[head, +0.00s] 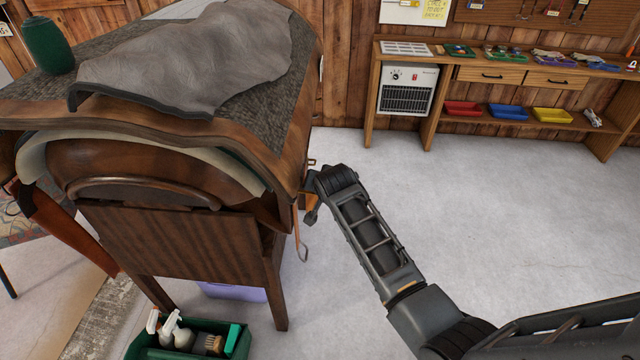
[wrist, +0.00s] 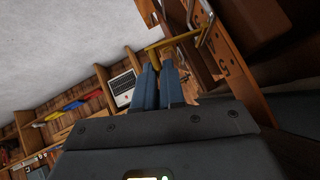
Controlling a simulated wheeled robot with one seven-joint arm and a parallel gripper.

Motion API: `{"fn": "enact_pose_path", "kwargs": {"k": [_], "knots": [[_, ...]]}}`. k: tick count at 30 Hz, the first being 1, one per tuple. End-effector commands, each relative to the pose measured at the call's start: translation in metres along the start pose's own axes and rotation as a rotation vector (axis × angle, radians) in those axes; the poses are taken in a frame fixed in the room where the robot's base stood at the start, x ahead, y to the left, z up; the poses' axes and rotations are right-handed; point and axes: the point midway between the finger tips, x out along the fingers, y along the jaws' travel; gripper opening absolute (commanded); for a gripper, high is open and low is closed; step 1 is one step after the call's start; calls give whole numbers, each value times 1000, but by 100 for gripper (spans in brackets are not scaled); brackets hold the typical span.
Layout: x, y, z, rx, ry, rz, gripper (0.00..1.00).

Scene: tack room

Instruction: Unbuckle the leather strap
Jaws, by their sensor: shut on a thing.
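The leather strap (head: 297,228) is brown and hangs at the right side of the saddle-shaped wooden stand, with a metal piece at its lower end. In the wrist view the strap (wrist: 233,72) shows a row of holes, and a silver metal buckle (wrist: 206,28) sits at the top. A tan band (wrist: 178,40), seen edge-on, runs from the buckle toward my fingertips. My gripper (wrist: 158,70) has blue-grey fingers close together on the strap's end; the grip itself is partly hidden. In the head view my gripper (head: 312,190) is beside the stand, mostly hidden by my wrist.
The wooden stand (head: 170,240) carries a grey cloth (head: 190,65) and a green roll (head: 48,45). A green caddy (head: 190,340) with bottles and brushes is on the floor. A shelf bench (head: 500,72) with a white heater (head: 407,90) stands at the back. The floor on the right is clear.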

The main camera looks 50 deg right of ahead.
Motion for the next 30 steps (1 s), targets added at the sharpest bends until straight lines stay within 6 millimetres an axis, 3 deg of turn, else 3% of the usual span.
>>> {"fn": "enact_pose_path", "kwargs": {"k": [7,8,15,24,30], "knots": [[0,-3,-2,0,4,-7,0],[0,-3,-2,0,4,-7,11],[0,-2,-1,1,2,-4,33],[-2,-1,0,1,1,-3,33],[-23,-1,1,0,2,-5,33]]}}
